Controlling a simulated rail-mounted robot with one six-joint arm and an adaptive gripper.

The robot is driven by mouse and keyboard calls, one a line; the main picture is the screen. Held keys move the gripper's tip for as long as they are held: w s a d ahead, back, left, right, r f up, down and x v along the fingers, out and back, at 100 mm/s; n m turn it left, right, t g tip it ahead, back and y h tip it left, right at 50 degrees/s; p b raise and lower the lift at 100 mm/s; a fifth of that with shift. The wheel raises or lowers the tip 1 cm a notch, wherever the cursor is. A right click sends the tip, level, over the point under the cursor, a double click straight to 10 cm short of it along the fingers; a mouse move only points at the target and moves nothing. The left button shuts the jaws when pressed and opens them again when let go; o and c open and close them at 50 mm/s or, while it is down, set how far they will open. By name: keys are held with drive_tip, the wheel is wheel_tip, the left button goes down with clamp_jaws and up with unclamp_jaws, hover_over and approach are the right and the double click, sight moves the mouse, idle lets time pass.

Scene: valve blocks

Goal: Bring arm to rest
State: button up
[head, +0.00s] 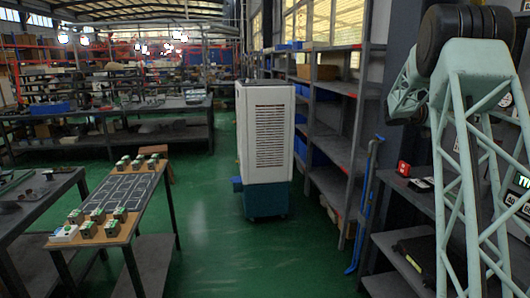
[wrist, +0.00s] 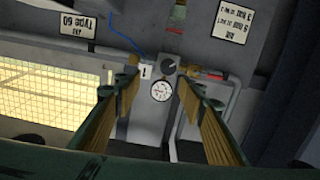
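In the wrist view my gripper (wrist: 158,92) is open. Its two fingers with yellowish inner pads stand apart, and nothing is held between them. Beyond them, a round gauge (wrist: 160,90) and a dark knob (wrist: 168,66) show on a grey wall, apparently at a distance. In the head view my pale green lattice arm is raised at the right edge, and the gripper itself is not seen there. Several valve blocks (head: 88,229) with green tops sit at the near end of a wooden table (head: 124,238). More blocks (head: 138,164) stand at its far end.
A dark board with white outlines (head: 118,194) lies between the block groups. A tall white cabinet on a blue base (head: 264,145) stands mid-floor. Metal shelving (head: 345,150) lines the right, close to my arm.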

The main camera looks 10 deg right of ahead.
drive_tip(key=s+a+n+t+y, duration=0.1)
drive_tip(key=s+a+n+y, duration=0.2)
drive_tip(key=s+a, duration=0.65)
drive_tip(key=s+a+r+n+y, duration=0.15)
drive_tip(key=s+a, duration=0.35)
drive_tip(key=a, duration=1)
drive_tip(key=s+a+n+t+y, duration=0.1)
drive_tip(key=s+a+n+y, duration=0.2)
drive_tip(key=s+a, duration=0.7)
drive_tip(key=s+a+f+n+t+y, duration=0.1)
drive_tip(key=s+a+f+n+y, duration=0.2)
drive_tip(key=s+a, duration=0.5)
drive_tip(key=s+a+f+n+t+y, duration=0.1)
drive_tip(key=s+a+f+n+y, duration=0.2)
drive_tip(key=s+a, duration=0.6)
drive_tip(key=s+a+f+n+y, duration=0.3)
drive_tip(key=s+a+f, duration=0.3)
drive_tip(key=a, duration=1.7)
drive_tip(key=s+n, duration=0.1)
drive_tip(key=s, duration=0.2)
drive_tip(key=shift+s+a+t+p, duration=0.2)
drive_tip(key=shift+t+p, duration=0.1)
drive_tip(key=shift+t, duration=0.1)
drive_tip(key=shift+d+y, duration=0.1)
drive_tip(key=shift+y, duration=0.15)
